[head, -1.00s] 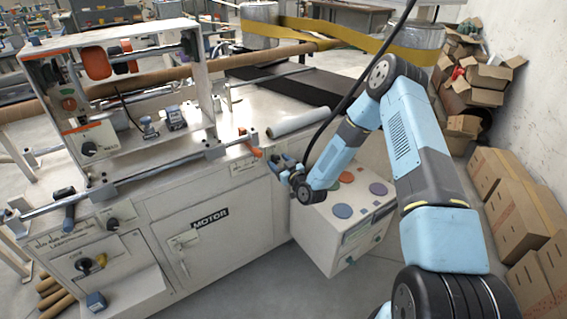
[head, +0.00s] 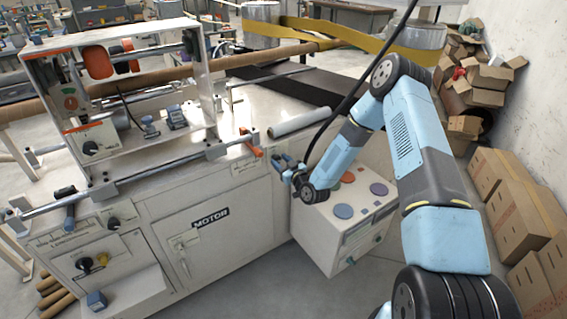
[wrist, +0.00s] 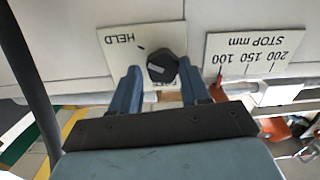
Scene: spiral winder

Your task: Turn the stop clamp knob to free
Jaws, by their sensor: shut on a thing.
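The stop clamp knob (wrist: 162,66) is dark and round with a light mark on its face. It sits on a pale plate (wrist: 118,44) that reads HELD, upside down in the wrist view; a second word below the knob is mostly hidden. My gripper (wrist: 159,68) has one blue finger on each side of the knob and is shut on it. In the head view my gripper (head: 284,163) is at the right end of the machine front, above the grey box; the knob is hidden there.
A STOP mm scale plate (wrist: 255,52) is beside the knob plate. An orange lever (head: 250,146) is left of my gripper. The grey box (head: 335,232) with coloured discs stands below. Cardboard boxes (head: 515,205) line the right wall.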

